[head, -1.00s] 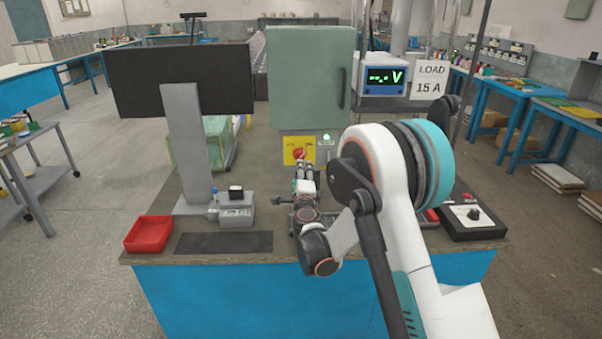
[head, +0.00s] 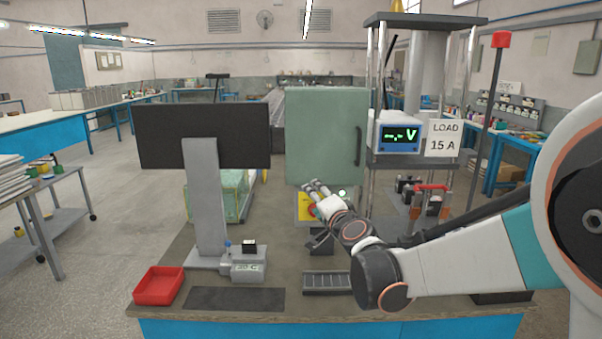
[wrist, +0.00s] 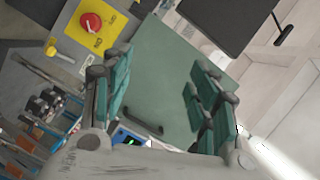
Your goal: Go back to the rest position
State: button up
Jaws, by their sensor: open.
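My gripper (head: 318,190) is raised over the bench in front of the green cabinet (head: 325,135), near its lower edge. In the wrist view my gripper (wrist: 160,95) has its two teal-padded fingers spread wide, with nothing between them. The green cabinet door (wrist: 165,75) fills the gap behind the fingers. A red rotary knob (wrist: 91,22) on a yellow plate shows at the upper left of the wrist view. In the head view the yellow plate (head: 301,207) is partly hidden behind my gripper.
A dark monitor (head: 204,135), red tray (head: 159,286) and dark mat (head: 235,298) are on the left of the bench. A slotted dark tray (head: 327,283) lies below my arm. A rack with a voltmeter (head: 399,136) and a LOAD 15 A sign (head: 444,138) stands at right.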

jog(key=s+d+n+g, duration=0.2)
jog(key=s+n, duration=0.1)
jog(key=s, duration=0.5)
jog(key=s+d+n+g, duration=0.2)
jog(key=s+n, duration=0.1)
jog(key=s, duration=0.6)
jog(key=s+d+f+n+g+h, duration=0.1)
jog(key=s+d+f, duration=0.2)
jog(key=s, duration=0.4)
jog(key=s+d+f+n+g+h, duration=0.1)
jog(key=s+d+f+g+h, duration=0.1)
jog(key=s, duration=0.6)
jog(key=s+d+f+n+g+h, duration=0.2)
jog(key=s+d+f, duration=0.2)
jog(key=s+d, duration=0.2)
jog(key=shift+s+d+f, duration=0.2)
jog(key=shift+s+d, duration=0.1)
jog(key=shift+s, duration=0.6)
jog(key=shift+c, duration=0.4)
